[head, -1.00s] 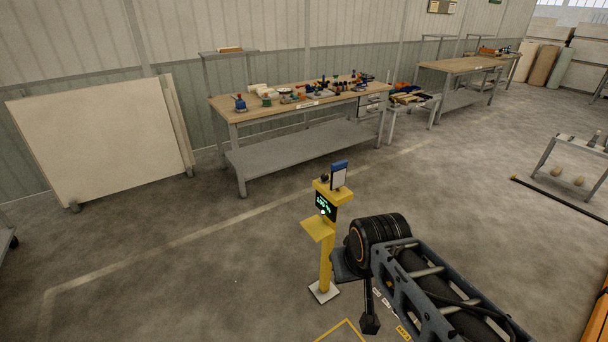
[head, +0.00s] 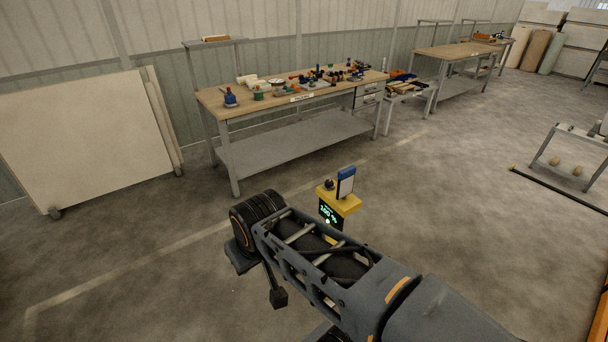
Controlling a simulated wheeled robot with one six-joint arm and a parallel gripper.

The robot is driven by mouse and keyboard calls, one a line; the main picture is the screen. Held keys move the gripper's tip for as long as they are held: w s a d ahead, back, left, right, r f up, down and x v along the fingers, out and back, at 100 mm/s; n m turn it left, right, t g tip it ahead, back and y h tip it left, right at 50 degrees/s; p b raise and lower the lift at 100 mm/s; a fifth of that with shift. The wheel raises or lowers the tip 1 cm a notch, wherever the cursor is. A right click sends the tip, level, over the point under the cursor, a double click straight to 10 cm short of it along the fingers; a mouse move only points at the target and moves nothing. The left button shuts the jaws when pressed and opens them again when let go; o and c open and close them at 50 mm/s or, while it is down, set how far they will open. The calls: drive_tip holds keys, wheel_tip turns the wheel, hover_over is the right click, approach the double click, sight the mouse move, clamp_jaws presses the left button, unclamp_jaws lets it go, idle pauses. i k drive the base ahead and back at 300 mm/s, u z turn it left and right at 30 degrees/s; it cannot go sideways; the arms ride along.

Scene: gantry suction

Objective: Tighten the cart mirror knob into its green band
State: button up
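A yellow stand (head: 346,204) stands on the floor near the middle of the head view. A small dark knob-like part (head: 328,184) sits on its top at the left. A panel with a blue top and pale face (head: 345,184) stands upright beside it. A dark display (head: 329,214) with green writing faces me below the top. No mirror or green band can be made out with certainty. My arm (head: 310,250) crosses in front of the stand and hides its lower part. I cannot make out my gripper's fingers in the view.
A long workbench (head: 222,110) with several small items stands behind, against the wall. Large pale boards (head: 85,140) lean at the left. A second bench (head: 440,53) and a low grey stand (head: 560,158) are farther right. Open floor lies between the yellow stand and the workbench.

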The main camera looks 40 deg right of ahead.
sight(329, 184)
drive_tip(key=z, duration=0.15)
drive_tip(key=i, duration=0.7)
drive_tip(key=z, duration=0.95)
drive_tip(key=i, duration=0.5)
drive_tip(key=z, duration=0.45)
